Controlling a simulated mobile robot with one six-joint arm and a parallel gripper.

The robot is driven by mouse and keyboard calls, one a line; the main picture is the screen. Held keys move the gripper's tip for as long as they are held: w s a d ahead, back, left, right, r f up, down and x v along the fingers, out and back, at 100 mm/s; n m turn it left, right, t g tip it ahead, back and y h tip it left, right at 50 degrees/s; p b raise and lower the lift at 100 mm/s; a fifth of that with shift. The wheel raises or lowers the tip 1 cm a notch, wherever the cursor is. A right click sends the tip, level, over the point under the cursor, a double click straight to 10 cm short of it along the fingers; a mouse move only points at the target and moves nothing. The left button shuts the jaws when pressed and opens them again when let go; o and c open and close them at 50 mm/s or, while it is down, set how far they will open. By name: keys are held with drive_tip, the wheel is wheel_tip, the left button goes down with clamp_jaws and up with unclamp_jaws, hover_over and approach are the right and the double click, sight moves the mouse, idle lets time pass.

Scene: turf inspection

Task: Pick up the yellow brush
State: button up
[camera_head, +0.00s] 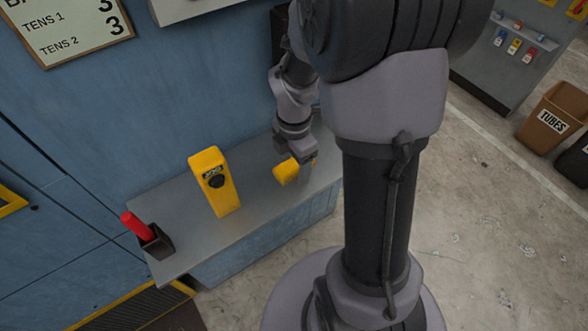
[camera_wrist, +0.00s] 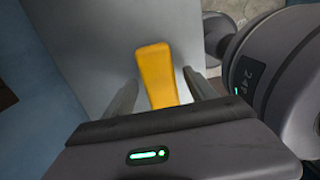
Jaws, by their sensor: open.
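The yellow brush (camera_head: 286,172) is at the right part of the grey shelf, partly hidden behind my gripper (camera_head: 299,167). In the wrist view the yellow brush (camera_wrist: 155,72) shows as a plain yellow block between the two fingers of my gripper (camera_wrist: 161,80). The fingers are apart, one on each side of it, with a visible gap on both sides. Its lower end is hidden by the gripper body. I cannot see bristles.
A yellow case with a dark knob (camera_head: 214,183) stands mid-shelf. A red-handled item (camera_head: 137,226) sits in a dark holder (camera_head: 156,241) at the shelf's left end. The grey shelf (camera_head: 250,205) is otherwise clear, with a blue wall (camera_head: 160,110) behind. A brown TUBES bin (camera_head: 553,117) stands far right.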

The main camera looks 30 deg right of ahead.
sight(294, 163)
drive_tip(key=shift+r, duration=0.1)
clamp_jaws()
drive_tip(key=shift+r+p, duration=0.3)
drive_tip(key=shift+r, duration=0.3)
wheel_tip(294, 163, up, 2)
drive_tip(key=shift+r+p, duration=0.25)
drive_tip(key=shift+p, duration=0.35)
drive_tip(key=s+a+r+b, duration=0.1)
drive_tip(key=s+a+b, duration=0.4)
drive_tip(key=s, duration=0.9)
drive_tip(key=shift+a+r+b, duration=0.2)
drive_tip(key=shift+a+b, duration=0.15)
drive_tip(key=shift+a, duration=0.8)
